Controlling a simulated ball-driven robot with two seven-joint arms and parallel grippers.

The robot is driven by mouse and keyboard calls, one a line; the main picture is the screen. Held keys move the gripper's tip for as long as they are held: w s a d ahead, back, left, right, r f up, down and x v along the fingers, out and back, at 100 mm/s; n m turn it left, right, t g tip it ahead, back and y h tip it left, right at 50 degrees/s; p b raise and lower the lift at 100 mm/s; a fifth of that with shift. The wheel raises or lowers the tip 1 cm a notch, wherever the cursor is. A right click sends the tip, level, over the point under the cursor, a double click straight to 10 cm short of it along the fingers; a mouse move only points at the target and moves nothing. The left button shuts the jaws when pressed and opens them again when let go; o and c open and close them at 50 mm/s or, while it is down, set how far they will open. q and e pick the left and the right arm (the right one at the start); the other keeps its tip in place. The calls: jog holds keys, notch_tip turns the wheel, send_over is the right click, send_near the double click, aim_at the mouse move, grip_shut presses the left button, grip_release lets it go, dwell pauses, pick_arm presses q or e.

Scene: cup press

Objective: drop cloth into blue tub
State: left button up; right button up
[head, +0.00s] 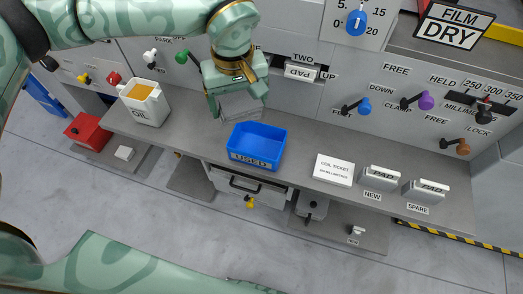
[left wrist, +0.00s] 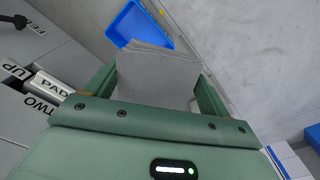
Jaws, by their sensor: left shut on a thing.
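A grey cloth (head: 240,104) hangs in my left gripper (head: 238,98). In the left wrist view the cloth (left wrist: 155,80) shows between the two fingers of the gripper (left wrist: 155,92), which is shut on it. The blue tub (head: 257,144), labelled USED, stands on the grey shelf, just below and right of the cloth in the head view. In the left wrist view part of the tub (left wrist: 133,22) shows beyond the cloth, which hides the rest. The tub looks empty where I see inside. My right gripper is not in view.
A white OIL container (head: 146,105) stands left on the shelf (head: 190,128). A white ticket block (head: 333,170), a NEW pad (head: 380,179) and a SPARE pad (head: 424,190) lie to the right. Behind is a panel with coloured levers and a PAD (head: 301,73) in a slot.

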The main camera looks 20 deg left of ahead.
pick_arm(q)
jog(key=w+d+f+n+b, duration=0.1)
jog(key=w+f+n+b, duration=0.1)
jog(key=f+b, duration=0.6)
notch_tip(320, 180, down, 4)
jog(key=shift+w+f, duration=0.15)
jog(key=shift+w, duration=0.65)
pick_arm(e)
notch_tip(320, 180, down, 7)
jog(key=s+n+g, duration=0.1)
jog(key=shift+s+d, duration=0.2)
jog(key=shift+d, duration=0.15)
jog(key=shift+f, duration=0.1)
pick_arm(q)
jog(key=o, duration=0.9)
